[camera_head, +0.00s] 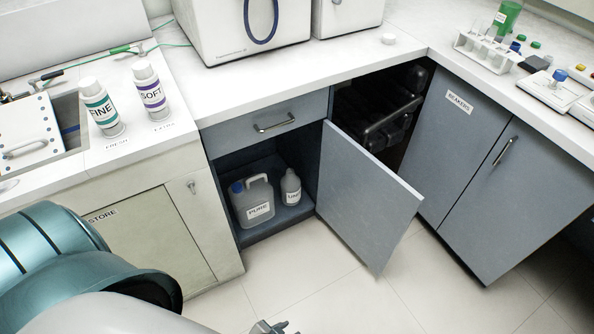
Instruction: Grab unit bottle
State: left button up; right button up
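The bottle (291,187) is small, grey-white and narrow-necked, with a white label whose small print seems to read UNIT. It stands upright on the floor of the open lower cabinet (262,170). A larger jug (252,204) with a blue cap and a PURE label stands just left of it. A small part of a gripper, seemingly my left one (272,328), shows at the bottom edge, well in front of and below the bottle. Most of it is cut off, so its opening is unclear. My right gripper is out of view.
The cabinet door (370,196) swings out to the right of the opening. A closed drawer (268,122) is above it. The floor (330,290) in front is clear.

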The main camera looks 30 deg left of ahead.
aim_at(291, 183)
jog(key=i+l+u, duration=0.15)
jog(key=i, duration=0.3)
jog(key=i+u, duration=0.15)
jog(key=i, duration=0.3)
